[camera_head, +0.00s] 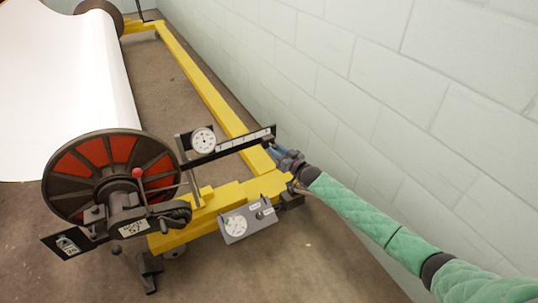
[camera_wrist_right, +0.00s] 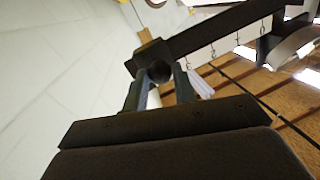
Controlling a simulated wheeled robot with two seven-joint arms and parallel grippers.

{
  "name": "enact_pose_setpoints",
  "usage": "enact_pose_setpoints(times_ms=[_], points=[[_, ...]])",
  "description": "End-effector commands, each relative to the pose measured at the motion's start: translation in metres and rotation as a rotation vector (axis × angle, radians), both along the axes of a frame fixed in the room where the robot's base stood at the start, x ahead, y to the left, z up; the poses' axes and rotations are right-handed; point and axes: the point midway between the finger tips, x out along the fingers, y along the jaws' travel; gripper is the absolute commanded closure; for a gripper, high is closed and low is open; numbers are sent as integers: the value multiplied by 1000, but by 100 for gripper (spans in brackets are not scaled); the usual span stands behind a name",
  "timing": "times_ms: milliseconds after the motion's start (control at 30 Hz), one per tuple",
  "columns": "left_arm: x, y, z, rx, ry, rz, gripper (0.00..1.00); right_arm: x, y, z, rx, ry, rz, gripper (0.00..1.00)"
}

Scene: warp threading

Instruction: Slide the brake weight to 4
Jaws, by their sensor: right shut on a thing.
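The brake weight (camera_wrist_right: 150,53) is a dark block with a round knob, at the outer end of the lever in the wrist view. My right gripper (camera_head: 276,150) is at the lever's right end in the head view. In the wrist view its two fingers (camera_wrist_right: 158,90) are shut around the knob. In the head view the weight is hard to tell from the gripper. My left gripper is not in view.
A round dial (camera_head: 203,140) sits at the lever's inner end. A yellow frame (camera_head: 200,75) runs along the pale block wall (camera_head: 300,50). A black and red wheel (camera_head: 75,170) ends the white roll (camera_head: 65,80). A grey gauge box (camera_head: 236,228) sits below the lever.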

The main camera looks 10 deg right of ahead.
Motion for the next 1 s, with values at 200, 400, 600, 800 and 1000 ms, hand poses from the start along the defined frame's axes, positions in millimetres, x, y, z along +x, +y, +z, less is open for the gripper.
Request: enact_pose_setpoints(times_ms=[200,400,600,800,1000], points=[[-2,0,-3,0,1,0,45,2,-6,1,-1,-1,-3,100],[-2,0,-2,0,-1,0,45,3,-7,1,-2,-1,-5,69],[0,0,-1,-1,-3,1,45,2,-6,1,-1,0,-4,52],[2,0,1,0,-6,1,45,1,-5,0,-1,0,-3,52],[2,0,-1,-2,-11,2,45,-15,-14,-2,-1,2,-3,52]])
